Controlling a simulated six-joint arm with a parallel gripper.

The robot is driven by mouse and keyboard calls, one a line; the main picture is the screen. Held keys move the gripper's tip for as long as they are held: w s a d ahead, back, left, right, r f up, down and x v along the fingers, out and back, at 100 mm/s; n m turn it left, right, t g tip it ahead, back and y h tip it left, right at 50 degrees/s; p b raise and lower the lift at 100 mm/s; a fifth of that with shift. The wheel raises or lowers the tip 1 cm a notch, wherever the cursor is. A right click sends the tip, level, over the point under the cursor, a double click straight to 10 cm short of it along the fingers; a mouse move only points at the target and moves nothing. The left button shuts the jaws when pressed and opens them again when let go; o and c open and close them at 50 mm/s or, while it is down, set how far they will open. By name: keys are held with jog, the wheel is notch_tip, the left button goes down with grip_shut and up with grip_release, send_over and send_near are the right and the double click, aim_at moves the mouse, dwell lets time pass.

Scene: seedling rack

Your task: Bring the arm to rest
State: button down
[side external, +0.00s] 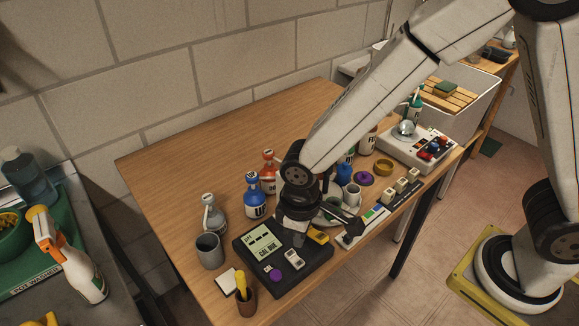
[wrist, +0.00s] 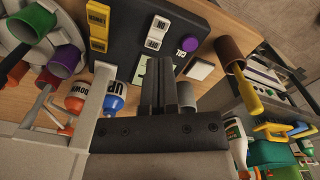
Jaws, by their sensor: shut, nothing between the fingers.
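My gripper (side external: 298,238) hangs low over the back part of a black panel on the wooden table. In the wrist view its two dark fingers (wrist: 160,83) are together with nothing between them. The black panel (side external: 318,270) carries a pale "CAL DUE" display (side external: 263,242), a purple knob and yellow and white blocks. Whether the fingertips touch the panel cannot be told. My arm reaches in from the upper right and hides part of the table behind it.
A blue bottle (side external: 254,197), a red-orange bottle (side external: 268,176) and a grey mug (side external: 208,250) stand close by on the left. A brown cup with a yellow tool (side external: 246,301) is in front. A control box (side external: 418,148) is at right. The table's back left is clear.

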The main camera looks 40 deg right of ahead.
jog(key=shift+r, duration=0.2)
jog(key=shift+w+d+r, duration=0.1)
jog(key=shift+d+r, duration=0.05)
jog(key=shift+d, duration=0.4)
jog(key=s+d+r+m+t, duration=0.1)
jog(key=d+r+m, duration=0.1)
jog(key=d, duration=0.7)
jog(key=s+d+r+m+t, duration=0.1)
jog(key=d+m, duration=0.3)
jog(key=d, duration=0.5)
jog(key=shift+s+r+t, duration=0.3)
jog(key=shift+s+r, duration=0.35)
jog(key=shift+r, duration=0.05)
